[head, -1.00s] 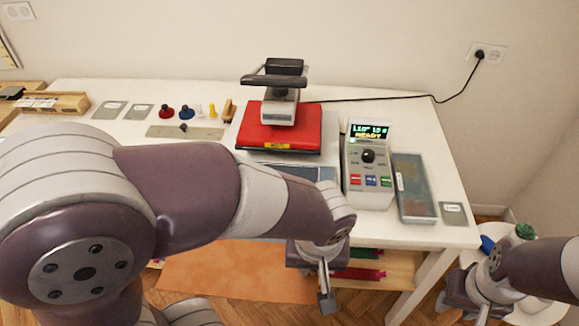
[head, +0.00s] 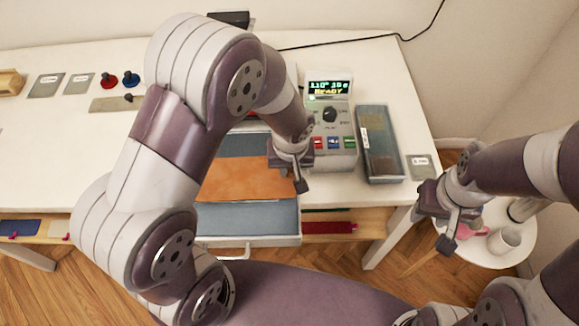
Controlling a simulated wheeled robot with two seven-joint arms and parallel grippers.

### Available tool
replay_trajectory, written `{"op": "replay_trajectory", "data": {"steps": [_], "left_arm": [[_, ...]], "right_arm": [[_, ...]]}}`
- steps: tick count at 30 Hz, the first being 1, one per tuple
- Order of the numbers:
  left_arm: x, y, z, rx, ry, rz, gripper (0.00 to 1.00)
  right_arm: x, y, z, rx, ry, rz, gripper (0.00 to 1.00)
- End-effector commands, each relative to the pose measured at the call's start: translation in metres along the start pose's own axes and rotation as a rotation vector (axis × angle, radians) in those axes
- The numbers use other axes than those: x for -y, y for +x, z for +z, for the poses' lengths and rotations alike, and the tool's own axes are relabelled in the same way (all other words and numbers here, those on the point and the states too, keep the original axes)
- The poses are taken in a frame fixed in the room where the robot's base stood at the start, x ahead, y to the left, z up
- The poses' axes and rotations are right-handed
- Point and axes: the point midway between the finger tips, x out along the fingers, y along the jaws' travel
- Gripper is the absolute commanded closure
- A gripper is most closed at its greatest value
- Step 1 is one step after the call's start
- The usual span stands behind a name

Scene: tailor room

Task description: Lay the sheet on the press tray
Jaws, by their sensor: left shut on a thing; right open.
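The orange-brown sheet (head: 238,182) is stretched flat across the middle of the press tray, whose blue-grey surface (head: 245,218) shows in front of it and behind it. I cannot tell whether the sheet touches the tray or is just above it. My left gripper (head: 300,182) is shut on the sheet's right edge, at the tray's right side. My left arm hides the sheet's left part and most of the press; a dark top part of the press (head: 232,18) shows behind the arm. My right gripper (head: 448,236) is open and empty, off the table's right end.
The control box (head: 330,135) reads READY, right of the tray. A long grey case (head: 378,145) and a small card (head: 420,166) lie beside it. A round white side table (head: 515,240) with a mug (head: 503,241) stands near my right gripper.

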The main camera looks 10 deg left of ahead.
Motion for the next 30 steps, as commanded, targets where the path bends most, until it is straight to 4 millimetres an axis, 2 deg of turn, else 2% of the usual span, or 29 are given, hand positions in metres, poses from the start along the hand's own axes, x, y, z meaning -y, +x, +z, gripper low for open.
{"op": "replay_trajectory", "data": {"steps": [3,9,10,12,19,22,26,30], "left_arm": [[-0.001,0.014,0.002,-0.001,0.001,0.0,1.0],[-0.001,0.016,0.002,-0.002,0.0,0.001,1.0],[-0.001,0.016,0.002,-0.002,0.0,0.001,0.71],[-0.001,0.016,0.002,-0.002,0.0,0.001,0.55],[-0.001,0.016,0.002,-0.002,0.0,0.001,0.55],[-0.001,0.009,0.001,-0.005,0.0,0.003,0.55],[-0.002,-0.017,0.001,-0.008,-0.001,0.005,0.55],[-0.001,-0.055,0.001,-0.008,-0.001,0.005,0.55]], "right_arm": [[0.0,-0.003,0.0,0.0,0.0,0.0,0.57],[0.0,-0.002,0.0,0.0,0.0,0.0,0.57],[0.0,-0.002,0.0,0.0,0.0,0.0,0.57],[0.0,-0.002,0.0,0.0,0.0,0.0,0.57],[0.0,-0.002,0.0,0.0,0.0,0.0,0.57],[0.0,-0.002,0.0,0.0,0.0,0.0,0.57],[0.0,-0.002,0.0,0.0,0.0,0.0,0.57],[0.0,0.001,0.0,0.0,0.0,0.0,0.57]]}}
